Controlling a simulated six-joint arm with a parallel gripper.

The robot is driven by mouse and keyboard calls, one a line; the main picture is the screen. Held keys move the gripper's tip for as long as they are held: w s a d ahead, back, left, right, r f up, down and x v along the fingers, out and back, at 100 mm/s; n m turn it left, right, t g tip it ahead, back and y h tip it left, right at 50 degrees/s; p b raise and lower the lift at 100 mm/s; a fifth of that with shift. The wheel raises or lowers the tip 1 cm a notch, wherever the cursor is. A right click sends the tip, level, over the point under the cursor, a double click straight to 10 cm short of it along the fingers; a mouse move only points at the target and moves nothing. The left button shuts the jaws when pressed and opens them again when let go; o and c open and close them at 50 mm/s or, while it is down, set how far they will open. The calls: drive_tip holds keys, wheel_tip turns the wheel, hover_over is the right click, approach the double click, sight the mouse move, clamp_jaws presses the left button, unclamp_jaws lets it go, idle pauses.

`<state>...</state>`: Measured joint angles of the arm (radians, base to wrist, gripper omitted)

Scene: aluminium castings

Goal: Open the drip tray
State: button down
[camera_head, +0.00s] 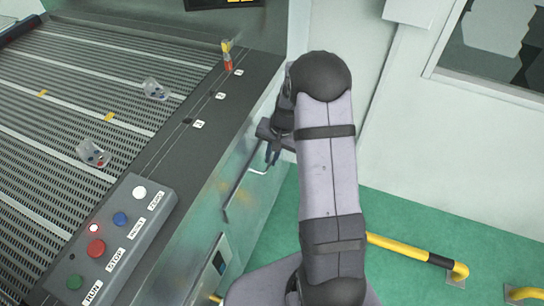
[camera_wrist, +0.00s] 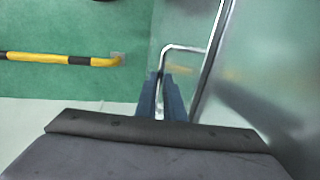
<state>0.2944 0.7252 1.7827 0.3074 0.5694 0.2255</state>
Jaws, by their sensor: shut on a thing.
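The drip tray shows as a thin bent metal handle (camera_head: 236,187) on the metallic side of the conveyor machine; the tray's body cannot be made out. In the wrist view the handle (camera_wrist: 185,47) bends away from a long bar and runs down between my fingers. My gripper (camera_head: 271,155) is beside the machine's side. In the wrist view my gripper (camera_wrist: 161,78) has its two dark fingers closed around the bent part of the handle. The exact contact is partly hidden by the fingers.
The conveyor belt (camera_head: 60,120) carries small clear pieces. A control box (camera_head: 120,235) with several buttons sits on the near edge. A yellow-black floor rail (camera_head: 410,248) stands at right, also in the wrist view (camera_wrist: 45,58). Green floor (camera_wrist: 75,95) is open beside the machine.

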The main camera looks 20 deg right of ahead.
idle(0.4)
drive_tip(key=s+d+b, duration=0.3)
drive_tip(key=s+d, duration=1.1)
drive_tip(key=shift+s+d, duration=0.35)
drive_tip(key=shift+d, duration=0.05)
drive_tip(key=c, duration=1.9)
unclamp_jaws()
drive_tip(key=shift+o, duration=0.2)
drive_tip(key=shift+r, duration=0.1)
wheel_tip(320, 180, up, 7)
drive_tip(key=s+b, duration=0.1)
drive_tip(key=shift+d, duration=0.45)
